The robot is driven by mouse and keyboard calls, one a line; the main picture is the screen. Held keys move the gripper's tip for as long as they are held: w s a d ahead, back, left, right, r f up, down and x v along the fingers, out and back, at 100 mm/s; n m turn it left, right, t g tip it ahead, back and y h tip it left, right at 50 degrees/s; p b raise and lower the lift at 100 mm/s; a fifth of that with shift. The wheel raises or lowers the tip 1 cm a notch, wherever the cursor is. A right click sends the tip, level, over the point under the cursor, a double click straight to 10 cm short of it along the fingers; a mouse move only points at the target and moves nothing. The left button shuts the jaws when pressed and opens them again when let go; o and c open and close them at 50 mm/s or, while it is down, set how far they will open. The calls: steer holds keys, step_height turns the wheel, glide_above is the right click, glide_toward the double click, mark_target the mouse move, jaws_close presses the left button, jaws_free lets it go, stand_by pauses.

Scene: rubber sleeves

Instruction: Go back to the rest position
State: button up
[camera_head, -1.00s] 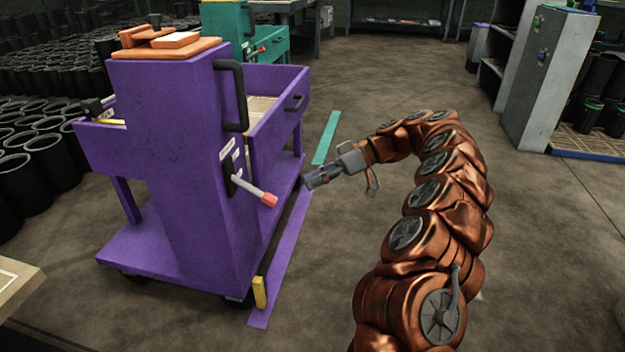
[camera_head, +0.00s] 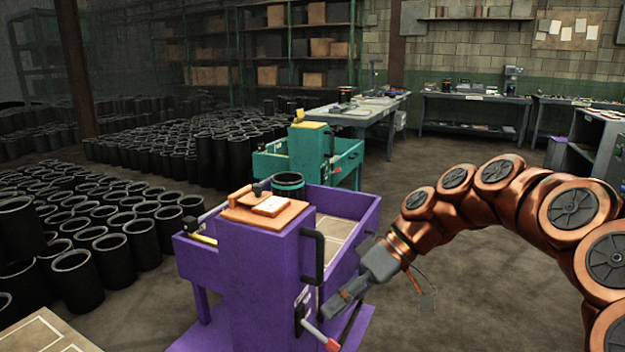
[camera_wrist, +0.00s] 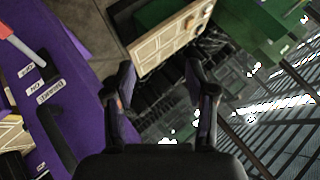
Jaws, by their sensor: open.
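My gripper (camera_head: 345,302) is open and empty, at the right side of the purple cart (camera_head: 258,280), close to the cart's lever with its red grip (camera_head: 326,342). In the head view I cannot tell whether it touches the cart. The wrist view shows the two fingers of my gripper (camera_wrist: 160,82) apart with nothing between them. In that view the purple cart (camera_wrist: 75,100) fills the left side, with its labels and black handle. My copper arm reaches in from the right of the head view.
A black sleeve with a teal band (camera_head: 288,186) stands at the purple cart behind orange pads (camera_head: 258,212). A teal cart (camera_head: 310,160) is beyond. Many black sleeves (camera_head: 150,232) cover the left floor. Benches (camera_head: 470,98) line the back. Open floor (camera_head: 405,180) lies between.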

steer(key=s+d+r+m+h+p, duration=0.2)
steer(key=s+r+m+h+p, duration=0.2)
steer(key=s+r+p, duration=0.65)
steer(key=s+d+r+m+h+p, duration=0.1)
steer(key=s+d+m+h+p, duration=0.1)
steer(key=s+d+p, duration=0.3)
steer(key=s+d+r+m+t+h+p, duration=0.1)
steer(key=s+d+r+m+h+p, duration=0.1)
steer(key=s+d+p, duration=0.4)
steer(key=s+m+h+p, duration=0.1)
steer(key=s+m+p, duration=0.1)
steer(key=s, duration=0.2)
steer(key=shift+d+m, duration=0.25)
steer(key=shift+m, duration=0.15)
